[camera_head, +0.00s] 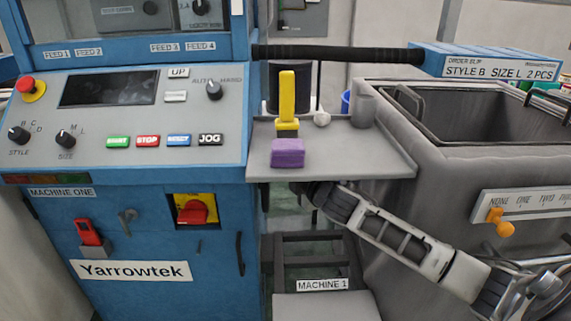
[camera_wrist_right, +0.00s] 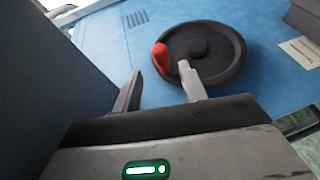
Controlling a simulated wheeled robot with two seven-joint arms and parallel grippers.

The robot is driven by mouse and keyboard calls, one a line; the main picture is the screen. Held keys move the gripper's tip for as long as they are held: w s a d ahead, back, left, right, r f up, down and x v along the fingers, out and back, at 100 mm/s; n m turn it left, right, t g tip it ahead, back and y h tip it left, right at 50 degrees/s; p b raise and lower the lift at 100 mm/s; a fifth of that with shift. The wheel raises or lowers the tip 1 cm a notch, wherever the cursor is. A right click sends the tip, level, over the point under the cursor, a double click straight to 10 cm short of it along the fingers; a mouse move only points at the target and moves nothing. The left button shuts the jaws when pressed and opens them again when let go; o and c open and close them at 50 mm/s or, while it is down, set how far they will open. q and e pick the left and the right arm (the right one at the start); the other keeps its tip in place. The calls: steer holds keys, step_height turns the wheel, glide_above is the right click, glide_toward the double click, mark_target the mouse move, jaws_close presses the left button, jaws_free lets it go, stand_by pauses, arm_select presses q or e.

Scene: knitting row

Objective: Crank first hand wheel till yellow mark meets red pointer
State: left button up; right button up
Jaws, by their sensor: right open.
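In the right wrist view, a black round hand wheel (camera_wrist_right: 222,68) sits on a blue machine panel. It has a dark central hub and a red handle knob (camera_wrist_right: 160,58) at its left rim. My right gripper (camera_wrist_right: 160,72) is open, and the red knob appears just beyond the gap between its fingertips, nearer the right finger. I cannot tell whether that finger touches the knob or the wheel. I see no yellow mark or red pointer on the wheel. In the head view, the wheel and my right gripper are hidden. My left gripper is not in view.
The blue machine (camera_head: 160,235) stands left in the head view. A grey shelf (camera_head: 350,160) holding a purple block (camera_head: 288,152) and a yellow tool (camera_head: 287,95) is above my right arm. A large grey bin (camera_head: 440,150) stands at the right.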

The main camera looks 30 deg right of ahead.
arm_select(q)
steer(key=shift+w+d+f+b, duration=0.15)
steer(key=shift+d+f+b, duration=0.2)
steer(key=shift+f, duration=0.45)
arm_select(e)
steer(key=x, duration=0.5)
steer(key=shift+w+a+f, duration=0.1)
steer(key=shift+w, duration=0.1)
jaws_close()
